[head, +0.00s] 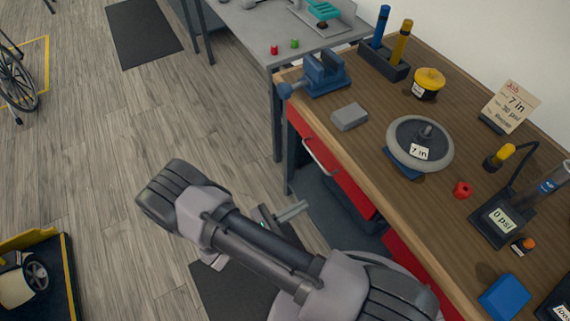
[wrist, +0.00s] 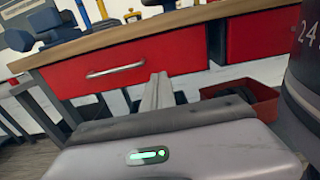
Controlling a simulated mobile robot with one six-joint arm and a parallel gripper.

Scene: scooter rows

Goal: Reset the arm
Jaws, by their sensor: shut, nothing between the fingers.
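My gripper (head: 292,212) shows in the head view beyond my forearm, over the floor beside the workbench (head: 375,130). Its fingers are together with nothing between them, and they point right, toward the bench front. My arm is folded in front of the bench and hides part of the gripper. In the wrist view the closed fingers (wrist: 157,92) stand up in front of the bench's red drawer (wrist: 125,66), below the tabletop edge. I cannot tell how far the fingertips are from the drawer.
On the bench are a blue vise (head: 323,73), a grey block (head: 349,116), a wheel (head: 420,143) labelled "7 in", a red cap (head: 462,190) and a gauge (head: 502,217) reading "0 psi". A grey table (head: 262,32) stands behind.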

